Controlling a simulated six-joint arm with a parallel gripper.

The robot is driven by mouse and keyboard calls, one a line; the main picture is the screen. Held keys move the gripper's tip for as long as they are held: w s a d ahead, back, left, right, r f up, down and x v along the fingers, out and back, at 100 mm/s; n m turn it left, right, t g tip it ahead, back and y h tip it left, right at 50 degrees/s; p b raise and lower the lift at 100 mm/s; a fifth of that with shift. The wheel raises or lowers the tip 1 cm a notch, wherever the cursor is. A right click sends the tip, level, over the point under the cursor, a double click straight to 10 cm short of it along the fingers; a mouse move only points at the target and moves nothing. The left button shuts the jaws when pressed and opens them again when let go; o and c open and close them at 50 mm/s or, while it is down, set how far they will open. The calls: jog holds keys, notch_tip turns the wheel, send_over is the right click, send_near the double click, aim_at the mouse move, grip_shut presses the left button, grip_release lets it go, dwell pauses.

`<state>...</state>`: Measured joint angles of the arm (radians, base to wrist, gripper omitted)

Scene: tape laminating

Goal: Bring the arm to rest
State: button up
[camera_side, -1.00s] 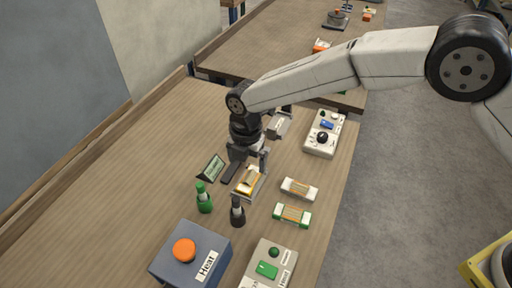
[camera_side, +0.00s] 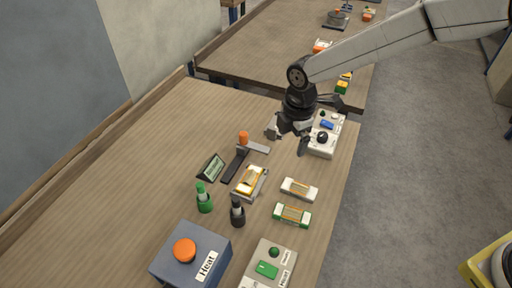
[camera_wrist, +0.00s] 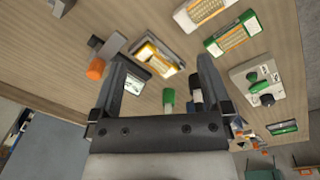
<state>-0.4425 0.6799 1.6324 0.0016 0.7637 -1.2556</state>
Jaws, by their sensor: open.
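My gripper (camera_side: 289,140) hangs above the table in the side view, near the white control box, with its fingers spread and nothing between them. In the wrist view my gripper (camera_wrist: 160,85) also shows two fingers wide apart and empty. My arm reaches in from the upper right. The wooden table (camera_side: 130,170) lies below. A yellow and white piece in a grey holder (camera_side: 250,182) is on the table, below and left of the gripper, and apart from it.
A white control box (camera_side: 323,148) stands close behind the gripper. An orange-topped lever (camera_side: 243,138), a small sign (camera_side: 210,167), green bottle (camera_side: 204,200), black bottle (camera_side: 237,212) and blue Heat box (camera_side: 190,255) stand around. The table's left side is clear.

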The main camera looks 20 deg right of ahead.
jog(key=s+d+r+m+t, duration=0.1)
jog(key=s+d+m, duration=0.7)
jog(key=d, duration=0.3)
jog(key=s+d+r+m, duration=0.2)
jog(key=s+d+m, duration=0.7)
jog(key=d+m, duration=0.1)
jog(key=shift+s+d+m+t, duration=0.3)
jog(key=shift+d+m+t, duration=0.1)
jog(key=shift+m, duration=0.3)
